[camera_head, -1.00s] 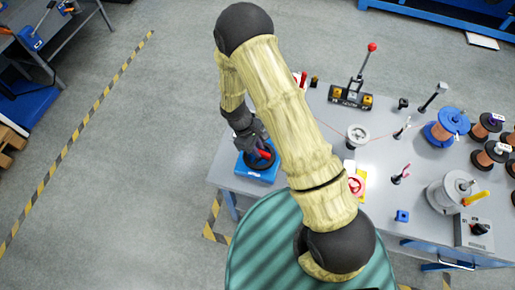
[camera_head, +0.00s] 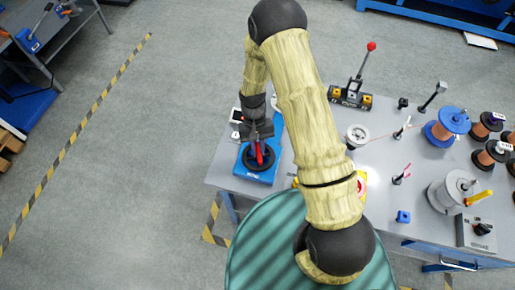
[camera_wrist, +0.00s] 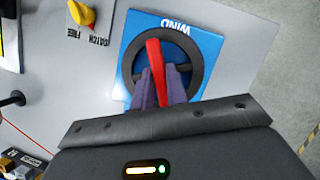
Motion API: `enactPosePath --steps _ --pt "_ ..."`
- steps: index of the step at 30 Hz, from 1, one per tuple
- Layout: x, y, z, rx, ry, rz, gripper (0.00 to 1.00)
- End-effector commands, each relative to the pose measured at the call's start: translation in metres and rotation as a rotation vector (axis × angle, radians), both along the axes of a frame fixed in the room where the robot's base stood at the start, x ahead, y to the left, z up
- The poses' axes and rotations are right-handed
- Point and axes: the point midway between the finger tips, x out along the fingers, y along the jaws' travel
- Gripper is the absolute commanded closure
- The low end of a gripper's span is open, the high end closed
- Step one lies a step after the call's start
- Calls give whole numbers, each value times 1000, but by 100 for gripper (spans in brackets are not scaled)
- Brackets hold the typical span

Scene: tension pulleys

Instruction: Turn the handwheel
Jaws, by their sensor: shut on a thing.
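The handwheel (camera_head: 249,163) is a dark ring with a red bar across it, on a blue base plate (camera_head: 246,176) at the table's left end. In the wrist view the handwheel (camera_wrist: 196,48) fills the upper middle, and its blue plate (camera_wrist: 212,50) reads "WIND". My gripper (camera_wrist: 160,78) is shut on the red bar (camera_wrist: 154,50), with one purple finger on each side. In the head view my gripper (camera_head: 257,140) comes down onto the wheel from above. Part of the wheel's rim is hidden behind the gripper.
A yellow knob (camera_wrist: 82,14) marked "LATCH" and "FREE" is near the wheel. A red-tipped lever (camera_head: 371,47) stands at the table's back. A white pulley (camera_head: 357,134), a blue spool (camera_head: 452,122) and several copper spools are to the right.

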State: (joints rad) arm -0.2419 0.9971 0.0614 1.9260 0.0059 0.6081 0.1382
Motion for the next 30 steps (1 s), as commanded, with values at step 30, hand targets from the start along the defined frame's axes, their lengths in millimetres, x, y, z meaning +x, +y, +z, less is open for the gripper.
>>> enactPosePath --steps 30 --pt "-1 -1 -1 -1 1 -145 64"
